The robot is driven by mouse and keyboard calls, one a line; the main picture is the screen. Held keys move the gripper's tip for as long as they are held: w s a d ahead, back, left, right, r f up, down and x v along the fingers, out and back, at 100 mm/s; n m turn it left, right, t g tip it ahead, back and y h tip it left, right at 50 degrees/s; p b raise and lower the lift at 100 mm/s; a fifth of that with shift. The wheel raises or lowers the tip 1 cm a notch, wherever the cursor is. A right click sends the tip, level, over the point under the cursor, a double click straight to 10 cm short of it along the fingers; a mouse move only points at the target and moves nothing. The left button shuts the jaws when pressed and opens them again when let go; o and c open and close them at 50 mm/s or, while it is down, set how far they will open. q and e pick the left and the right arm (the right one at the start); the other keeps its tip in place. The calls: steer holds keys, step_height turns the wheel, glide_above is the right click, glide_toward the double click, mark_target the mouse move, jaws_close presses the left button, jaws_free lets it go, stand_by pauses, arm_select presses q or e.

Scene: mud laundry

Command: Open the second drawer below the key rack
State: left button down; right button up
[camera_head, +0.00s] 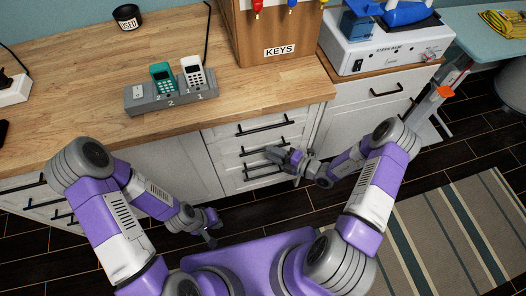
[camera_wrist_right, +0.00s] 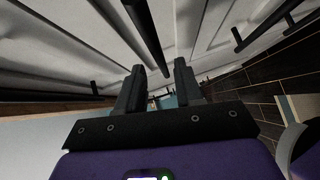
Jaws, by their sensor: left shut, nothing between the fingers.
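The key rack (camera_head: 275,32), a wooden box marked KEYS, stands on the counter. Below it is a white cabinet with a stack of drawers, each with a dark bar handle. The second drawer (camera_head: 232,158) looks shut. Its handle (camera_head: 251,151) is partly hidden by my right gripper (camera_head: 274,153), which is at its right end. In the right wrist view, my right gripper (camera_wrist_right: 158,66) is open, with a dark bar handle (camera_wrist_right: 147,35) just ahead, in line with the gap; contact cannot be told. My left gripper (camera_head: 212,236) is shut and empty, low in front of the cabinet.
The top drawer handle (camera_head: 265,127) and a lower handle (camera_head: 264,173) are close to my right gripper. A phone dock (camera_head: 170,98) stands on the wooden counter (camera_head: 80,75). A striped rug (camera_head: 440,235) lies on the dark floor at right.

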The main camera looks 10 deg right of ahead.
mark_target(263, 150)
steer(key=shift+b+x, duration=0.5)
steer(key=shift+x, duration=1.85)
steer(key=shift+f, duration=0.1)
steer(key=shift+c, duration=0.3)
steer(key=shift+s, duration=0.1)
jaws_close()
